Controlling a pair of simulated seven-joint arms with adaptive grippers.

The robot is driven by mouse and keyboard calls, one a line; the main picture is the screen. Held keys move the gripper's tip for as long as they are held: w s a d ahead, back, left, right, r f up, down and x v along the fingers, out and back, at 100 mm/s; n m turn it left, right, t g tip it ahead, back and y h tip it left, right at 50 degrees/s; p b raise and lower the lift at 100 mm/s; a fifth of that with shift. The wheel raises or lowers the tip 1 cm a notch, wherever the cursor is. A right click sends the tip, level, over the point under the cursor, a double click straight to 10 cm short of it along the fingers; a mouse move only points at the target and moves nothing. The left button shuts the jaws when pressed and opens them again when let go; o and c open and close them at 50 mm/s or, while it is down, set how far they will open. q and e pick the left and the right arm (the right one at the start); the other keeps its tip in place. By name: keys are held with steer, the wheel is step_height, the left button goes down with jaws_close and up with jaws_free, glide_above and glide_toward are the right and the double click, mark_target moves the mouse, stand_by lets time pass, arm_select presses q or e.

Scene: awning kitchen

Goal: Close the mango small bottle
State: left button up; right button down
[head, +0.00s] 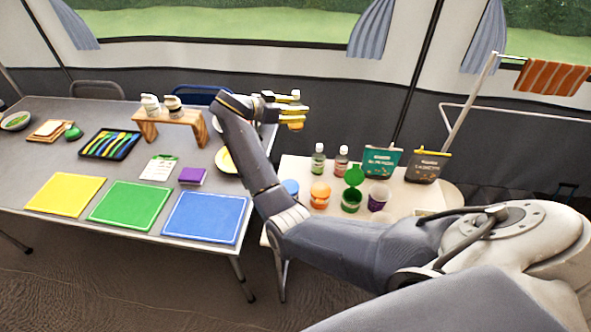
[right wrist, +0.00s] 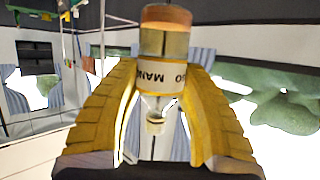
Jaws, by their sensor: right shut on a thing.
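The mango small bottle (right wrist: 162,45) is clear, with a pale label reading part of "MANGO" and an orange end. It appears upside down in the right wrist view, with its narrow neck (right wrist: 154,122) toward the bottom of that picture. Whether a cap sits on the neck is unclear. My right gripper (head: 297,109) has yellow fingers and is shut around the bottle's middle. It holds the bottle in the air above and behind the right table; in the head view the orange end (head: 296,126) points down. My left gripper is not in view.
The right table (head: 405,193) carries two small bottles (head: 318,160) (head: 341,162), several coloured cups (head: 320,195) and two standing pouches (head: 382,162). The left table (head: 110,185) has coloured mats, a cutlery tray (head: 110,144) and a wooden riser (head: 172,117). Air around the held bottle looks clear.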

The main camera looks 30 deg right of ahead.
step_height(320, 180, down, 16)
steer(key=shift+f, duration=0.15)
stand_by(0.4)
steer(key=shift+f, duration=1.9)
steer(key=shift+f, duration=0.1)
steer(key=c, duration=0.8)
jaws_free()
steer(key=shift+o, duration=0.2)
steer(key=v, duration=1.2)
